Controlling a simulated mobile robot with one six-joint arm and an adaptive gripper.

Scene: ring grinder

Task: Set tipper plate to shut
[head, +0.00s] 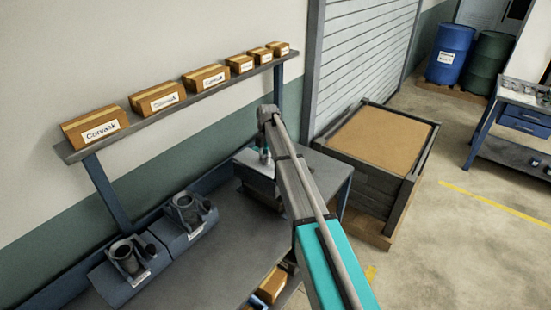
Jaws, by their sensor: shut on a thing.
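My gripper (265,157) is small in the head view, at the far end of my arm, and reaches down to a grey boxy unit (254,178) at the right back of the workbench. It is shut on a part at the top of this unit, which I take to be the tipper plate. The jaws and the plate's outline are too small to make out, and my arm hides the unit's right side. I cannot tell the plate's angle, or whether it is open or shut.
Two dark machines on grey-blue bases, one nearer (128,257) and one farther (188,210), stand on the workbench (215,262). A shelf (172,108) with several cartons runs above. A large crate (377,188) stands right of the bench. The bench middle is clear.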

